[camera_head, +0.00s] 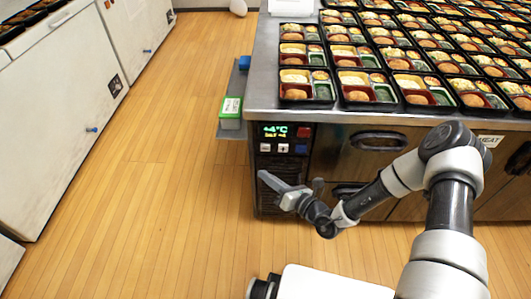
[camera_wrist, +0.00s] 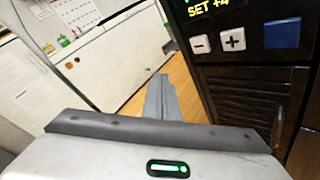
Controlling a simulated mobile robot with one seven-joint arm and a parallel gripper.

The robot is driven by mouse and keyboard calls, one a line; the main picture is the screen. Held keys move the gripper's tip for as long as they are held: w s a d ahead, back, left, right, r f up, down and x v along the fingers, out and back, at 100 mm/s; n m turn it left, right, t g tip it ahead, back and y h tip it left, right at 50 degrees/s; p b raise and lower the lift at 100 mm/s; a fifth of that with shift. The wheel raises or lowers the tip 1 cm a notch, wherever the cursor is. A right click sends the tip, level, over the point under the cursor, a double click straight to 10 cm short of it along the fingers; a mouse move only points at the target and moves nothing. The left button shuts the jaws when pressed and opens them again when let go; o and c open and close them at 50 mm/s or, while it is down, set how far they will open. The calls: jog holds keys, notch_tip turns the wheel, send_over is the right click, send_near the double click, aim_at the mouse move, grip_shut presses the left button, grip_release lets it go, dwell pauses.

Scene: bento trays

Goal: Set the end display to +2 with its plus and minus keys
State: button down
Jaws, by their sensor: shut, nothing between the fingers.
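The end display (camera_head: 273,131) on the counter's end panel shows green "+4°C" with a smaller yellow line below. In the wrist view the display (camera_wrist: 212,6) is cut off at the top and reads "SET +4". Below it are the white minus key (camera_head: 265,147) and the white plus key (camera_head: 283,148). In the wrist view the minus key (camera_wrist: 200,44) is left of the plus key (camera_wrist: 232,39). My gripper (camera_head: 265,178) is shut and empty, below and apart from the keys. Its fingers (camera_wrist: 163,98) also show in the wrist view, left of the panel.
A blue key (camera_wrist: 282,33) is right of the plus key. A red square (camera_head: 304,132) sits beside the display. A dark louvred grille (camera_wrist: 245,95) lies below the keys. Bento trays (camera_head: 307,87) cover the counter. A green box (camera_head: 230,112) is on a side ledge. Wooden floor at left is clear.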

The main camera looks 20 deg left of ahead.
aim_at(265, 147)
jog(key=shift+f+m, duration=0.3)
jog(key=shift+f, duration=0.15)
jog(key=w+a+b, duration=0.2)
jog(key=w+b, duration=0.2)
jog(key=w, duration=0.4)
jog(key=shift+w, duration=0.3)
jog(key=shift+w, duration=0.1)
dwell(1.8)
jog(key=shift+w+a, duration=0.1)
jog(key=shift+w, duration=0.2)
